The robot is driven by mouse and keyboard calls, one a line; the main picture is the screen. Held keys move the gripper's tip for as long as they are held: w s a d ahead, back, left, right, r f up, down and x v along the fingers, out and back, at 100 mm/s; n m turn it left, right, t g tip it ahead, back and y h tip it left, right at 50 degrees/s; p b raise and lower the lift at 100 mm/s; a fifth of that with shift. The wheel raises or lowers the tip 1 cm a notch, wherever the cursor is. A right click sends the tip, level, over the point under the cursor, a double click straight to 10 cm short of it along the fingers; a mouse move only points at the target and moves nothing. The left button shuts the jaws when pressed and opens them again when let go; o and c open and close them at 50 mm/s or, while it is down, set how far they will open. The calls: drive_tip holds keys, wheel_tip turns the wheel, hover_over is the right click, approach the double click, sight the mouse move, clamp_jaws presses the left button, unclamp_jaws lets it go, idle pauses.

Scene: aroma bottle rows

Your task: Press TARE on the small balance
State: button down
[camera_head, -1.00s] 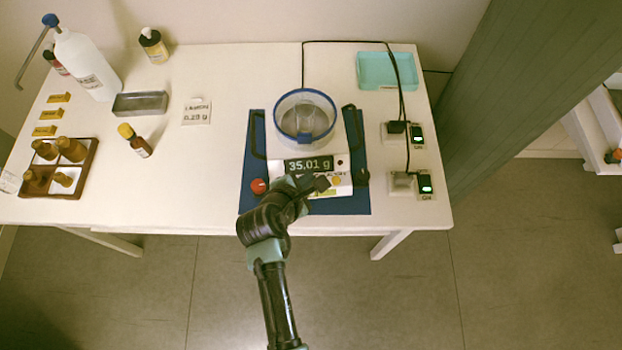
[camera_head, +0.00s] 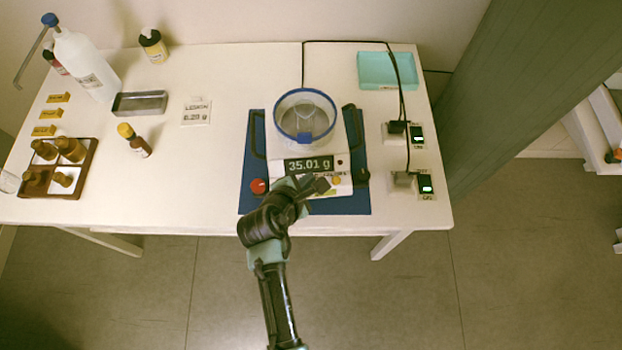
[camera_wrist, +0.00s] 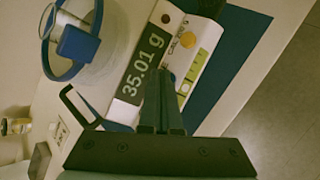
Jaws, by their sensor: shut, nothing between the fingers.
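The small balance (camera_head: 333,165) stands on a blue mat (camera_head: 350,205) at the front of the white table. Its display (camera_head: 308,166) reads 35.01 g, also in the wrist view (camera_wrist: 142,65). A clear cup with a blue rim (camera_head: 305,117) sits on top of it. A round yellow button (camera_wrist: 188,41) and a dark red spot (camera_wrist: 166,18) show on its front panel; I cannot read a TARE label. My gripper (camera_head: 325,184) is shut and empty at the balance's front panel, beside the display. In the wrist view its fingers (camera_wrist: 162,75) cover part of the panel. Contact cannot be told.
A red knob (camera_head: 258,186) is left of the balance. Two switched sockets with cables (camera_head: 417,136) are on the right, a turquoise tray (camera_head: 386,71) behind. A card (camera_head: 196,112), small amber bottle (camera_head: 134,140) and wooden bottle rack (camera_head: 90,172) are on the left.

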idle(0.4)
drive_tip(key=shift+r+p, duration=0.75)
drive_tip(key=shift+p, duration=0.25)
wheel_tip(320, 180, up, 5)
drive_tip(key=p, duration=0.5)
idle(0.5)
